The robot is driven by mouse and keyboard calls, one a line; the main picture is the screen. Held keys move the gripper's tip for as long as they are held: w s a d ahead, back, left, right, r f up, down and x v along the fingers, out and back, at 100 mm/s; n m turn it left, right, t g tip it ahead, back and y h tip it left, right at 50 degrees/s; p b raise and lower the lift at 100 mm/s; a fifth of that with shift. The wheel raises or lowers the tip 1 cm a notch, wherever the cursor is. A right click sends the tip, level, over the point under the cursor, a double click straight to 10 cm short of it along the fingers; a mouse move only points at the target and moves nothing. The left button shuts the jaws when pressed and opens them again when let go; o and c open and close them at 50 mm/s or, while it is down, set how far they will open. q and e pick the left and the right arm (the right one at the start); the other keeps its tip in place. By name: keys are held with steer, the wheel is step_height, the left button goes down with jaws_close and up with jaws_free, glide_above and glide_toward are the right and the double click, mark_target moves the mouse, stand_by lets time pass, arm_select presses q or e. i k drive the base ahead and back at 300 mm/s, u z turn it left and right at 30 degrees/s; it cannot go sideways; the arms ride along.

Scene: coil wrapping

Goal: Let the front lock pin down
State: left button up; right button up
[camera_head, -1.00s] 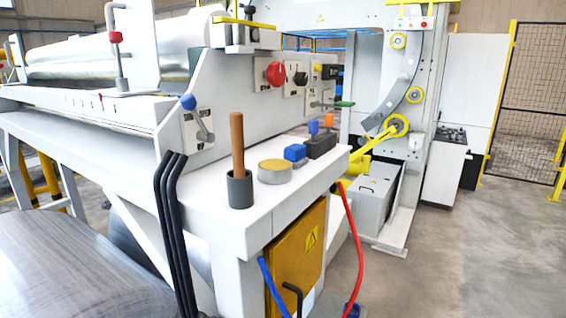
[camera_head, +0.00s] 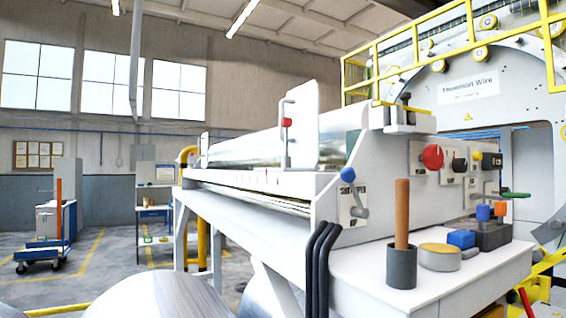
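An upright metal pin with a red collar (camera_head: 287,122) and a bent top stands at the near end of the machine's long bed, beside an upright white plate (camera_head: 303,125). I take it to be the front lock pin; whether its lower end is seated cannot be told. A similar, smaller upright piece (camera_head: 199,150) stands at the bed's far end. Neither of my grippers is in view.
A blue-knobbed lever (camera_head: 348,175) sits on the near end panel, with a red knob (camera_head: 433,157) to its right. The white shelf (camera_head: 440,290) carries a dark cup (camera_head: 401,267) with a brown stick, and a tape roll (camera_head: 440,257). Open floor (camera_head: 110,275) lies left.

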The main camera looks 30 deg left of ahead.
mark_target(285, 123)
steer(key=u, duration=1.05)
steer(key=k, duration=0.45)
steer(key=z, duration=0.1)
steer(key=i, duration=0.4)
